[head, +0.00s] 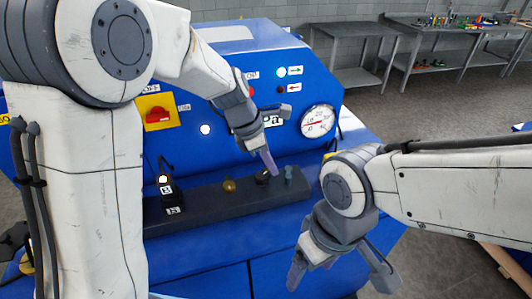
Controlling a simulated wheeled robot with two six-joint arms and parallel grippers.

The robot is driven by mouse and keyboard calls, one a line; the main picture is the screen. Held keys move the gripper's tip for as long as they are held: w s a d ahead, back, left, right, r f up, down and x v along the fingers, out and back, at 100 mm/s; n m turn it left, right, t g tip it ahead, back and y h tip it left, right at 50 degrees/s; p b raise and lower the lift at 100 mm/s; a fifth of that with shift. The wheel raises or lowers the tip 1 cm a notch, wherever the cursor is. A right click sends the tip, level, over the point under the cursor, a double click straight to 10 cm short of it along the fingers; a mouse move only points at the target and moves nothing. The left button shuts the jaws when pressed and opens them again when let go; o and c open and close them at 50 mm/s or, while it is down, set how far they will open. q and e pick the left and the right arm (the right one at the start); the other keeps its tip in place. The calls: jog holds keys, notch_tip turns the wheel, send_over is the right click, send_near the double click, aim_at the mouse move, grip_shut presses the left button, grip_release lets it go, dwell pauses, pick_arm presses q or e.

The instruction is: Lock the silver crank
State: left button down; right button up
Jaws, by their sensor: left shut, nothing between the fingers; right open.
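I cannot clearly pick out the silver crank. A small dark part (262,178) on the dark ledge (200,204) sits right at my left gripper's fingertips and is partly hidden by them. A short blue-grey peg (289,173) stands just to its right. My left gripper (270,164) is shut and empty, pointing down at the ledge; I cannot tell whether it touches the part. My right gripper (340,272) is open and empty, lower right, in front of the blue machine.
The ledge also carries a brass knob (229,185) and a black lever (165,184) with labels. The blue panel (222,68) has a red-and-yellow switch (157,115), lights and a round gauge (317,121). Metal tables (440,35) stand at the back right, beyond open floor.

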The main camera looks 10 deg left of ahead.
pick_arm(q)
jog(key=shift+x, duration=2)
jog(key=shift+s+d+n+p, duration=0.1)
jog(key=shift+d+n+p, duration=0.1)
jog(key=shift+n+p, duration=0.3)
